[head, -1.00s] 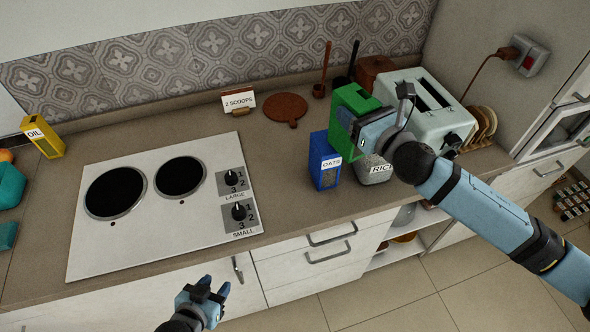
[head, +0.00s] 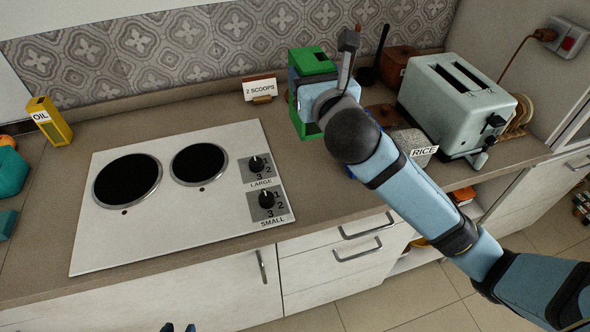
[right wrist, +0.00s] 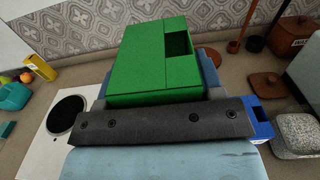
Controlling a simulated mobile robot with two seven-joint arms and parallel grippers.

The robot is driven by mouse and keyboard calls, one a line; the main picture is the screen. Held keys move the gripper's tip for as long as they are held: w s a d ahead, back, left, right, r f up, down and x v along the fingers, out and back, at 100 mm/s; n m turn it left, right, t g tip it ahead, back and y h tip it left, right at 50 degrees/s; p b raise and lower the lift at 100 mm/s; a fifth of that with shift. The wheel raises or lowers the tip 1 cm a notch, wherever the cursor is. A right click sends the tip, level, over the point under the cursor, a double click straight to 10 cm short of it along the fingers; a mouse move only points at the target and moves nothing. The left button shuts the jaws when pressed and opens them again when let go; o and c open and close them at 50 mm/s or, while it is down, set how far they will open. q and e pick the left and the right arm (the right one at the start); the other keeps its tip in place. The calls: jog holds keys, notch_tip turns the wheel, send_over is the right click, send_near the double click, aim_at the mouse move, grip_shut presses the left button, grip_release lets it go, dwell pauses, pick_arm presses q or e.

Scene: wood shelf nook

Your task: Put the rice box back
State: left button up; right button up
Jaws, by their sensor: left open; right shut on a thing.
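My right gripper (head: 318,88) is shut on a green box (head: 312,62), upright over the counter right of the cooktop. I cannot tell whether its base touches the counter. In the right wrist view the green box (right wrist: 150,65) fills the middle, with a dark opening in its top. A grey speckled box (head: 408,142) bearing a RICE label stands right of my right forearm, apart from the gripper. It also shows in the right wrist view (right wrist: 296,135). Only the fingertips of my left gripper (head: 179,328) show at the bottom edge, away from everything.
A blue OATS box (right wrist: 261,118) is mostly hidden by my right arm in the head view. A toaster (head: 455,100) stands to the right. A "2 SCOOPS" sign (head: 260,88) is at the back, left of the green box. The cooktop (head: 230,230) is bare.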

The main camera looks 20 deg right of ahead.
aim_at(310, 132)
notch_tip(310, 132, down, 13)
jog(key=shift+r+b, duration=0.1)
jog(key=shift+b, duration=1)
jog(key=shift+f+b, duration=0.55)
jog(key=shift+f, duration=2.25)
jog(key=o, duration=1.2)
jog(key=s, duration=1.2)
jog(key=shift+d, duration=0.25)
jog(key=shift+s, duration=0.1)
